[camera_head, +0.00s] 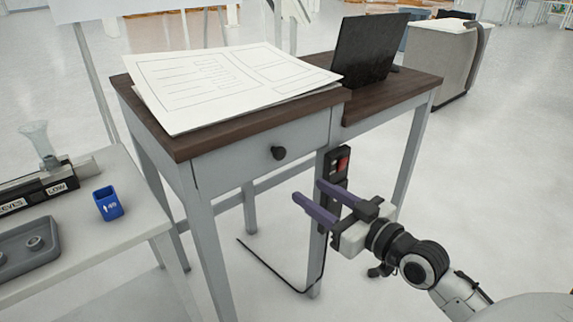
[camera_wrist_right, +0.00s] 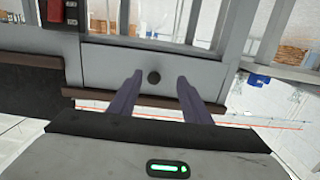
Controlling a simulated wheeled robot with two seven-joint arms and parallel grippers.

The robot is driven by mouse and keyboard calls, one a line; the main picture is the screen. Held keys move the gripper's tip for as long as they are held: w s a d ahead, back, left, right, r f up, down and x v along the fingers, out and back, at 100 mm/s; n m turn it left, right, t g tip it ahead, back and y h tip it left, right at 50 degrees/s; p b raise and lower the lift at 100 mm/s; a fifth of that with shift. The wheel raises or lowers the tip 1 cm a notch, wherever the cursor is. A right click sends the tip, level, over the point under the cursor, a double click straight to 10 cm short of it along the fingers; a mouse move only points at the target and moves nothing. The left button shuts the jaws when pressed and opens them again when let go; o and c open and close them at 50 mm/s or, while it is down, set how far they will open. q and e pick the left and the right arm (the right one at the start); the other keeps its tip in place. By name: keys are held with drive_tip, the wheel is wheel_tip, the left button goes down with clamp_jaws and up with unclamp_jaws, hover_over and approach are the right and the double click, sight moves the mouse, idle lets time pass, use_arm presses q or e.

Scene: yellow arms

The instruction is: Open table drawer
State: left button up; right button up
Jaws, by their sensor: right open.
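The table (camera_head: 190,144) has a dark wooden top and grey legs. Its grey drawer (camera_head: 235,160) looks shut, flush with the frame, with a round black knob (camera_head: 278,153) on its front. My right gripper (camera_head: 308,201) is open and empty, in front of the table, below and right of the knob in the head view. In the right wrist view the drawer front (camera_wrist_right: 110,68) is ahead, and the knob (camera_wrist_right: 154,76) shows between the two purple fingers (camera_wrist_right: 157,92), apart from both. My left gripper is in neither view.
Large paper sheets (camera_head: 225,80) and a dark laptop (camera_head: 368,50) lie on the table. A black and red box (camera_head: 337,163) is on a front leg, with a cable below. A white side table (camera_head: 110,225) with a blue cup (camera_head: 108,203) stands left.

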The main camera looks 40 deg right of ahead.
sight(281, 156)
drive_tip(key=shift+t, duration=0.4)
drive_tip(key=w+r, duration=0.1)
drive_tip(key=w, duration=0.2)
drive_tip(key=w+r, duration=0.1)
drive_tip(key=w, duration=0.3)
drive_tip(key=w+r, duration=0.1)
drive_tip(key=w, duration=0.2)
drive_tip(key=shift+w+p, duration=0.3)
drive_tip(key=shift+s, duration=0.1)
clamp_jaws()
